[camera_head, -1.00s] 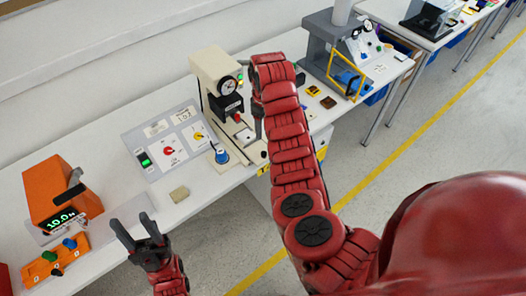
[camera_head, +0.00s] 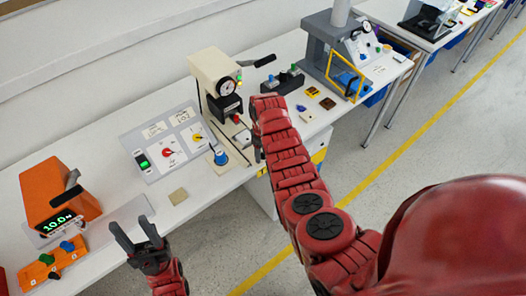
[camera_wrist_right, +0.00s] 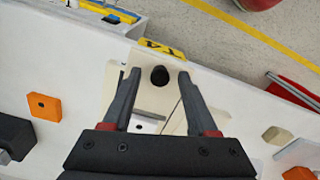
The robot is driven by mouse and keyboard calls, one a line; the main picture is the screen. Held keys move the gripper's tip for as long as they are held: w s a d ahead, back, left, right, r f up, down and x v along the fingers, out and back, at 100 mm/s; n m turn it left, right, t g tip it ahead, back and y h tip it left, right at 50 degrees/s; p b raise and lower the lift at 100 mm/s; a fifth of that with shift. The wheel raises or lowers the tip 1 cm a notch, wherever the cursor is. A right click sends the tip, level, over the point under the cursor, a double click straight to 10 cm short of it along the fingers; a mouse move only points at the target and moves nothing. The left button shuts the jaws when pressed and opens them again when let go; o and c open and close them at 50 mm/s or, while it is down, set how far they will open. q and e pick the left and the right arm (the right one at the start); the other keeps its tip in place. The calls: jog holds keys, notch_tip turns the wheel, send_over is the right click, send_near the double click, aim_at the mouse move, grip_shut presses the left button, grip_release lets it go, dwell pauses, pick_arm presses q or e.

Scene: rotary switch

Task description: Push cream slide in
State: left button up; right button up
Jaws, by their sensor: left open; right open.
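The cream machine (camera_head: 214,76) with a round gauge and a black lever stands on the white bench. Its base, with a cream slide, shows partly beside my right arm. In the right wrist view the cream slide (camera_wrist_right: 178,72) carries a black round knob (camera_wrist_right: 160,76). My right gripper (camera_wrist_right: 158,88) is open, its fingers on either side of the knob in the picture; I cannot tell whether they touch it. In the head view my right arm hides most of this gripper. My left gripper (camera_head: 136,234) is open and empty at the bench's front edge.
A grey switch panel (camera_head: 166,142) with red and yellow knobs lies left of the machine. An orange device (camera_head: 56,190) with a display stands further left. A beige block (camera_head: 178,196) lies at the front. A grey press (camera_head: 330,45) stands at the right.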

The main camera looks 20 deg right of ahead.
grip_shut()
dwell(0.3)
dwell(1.2)
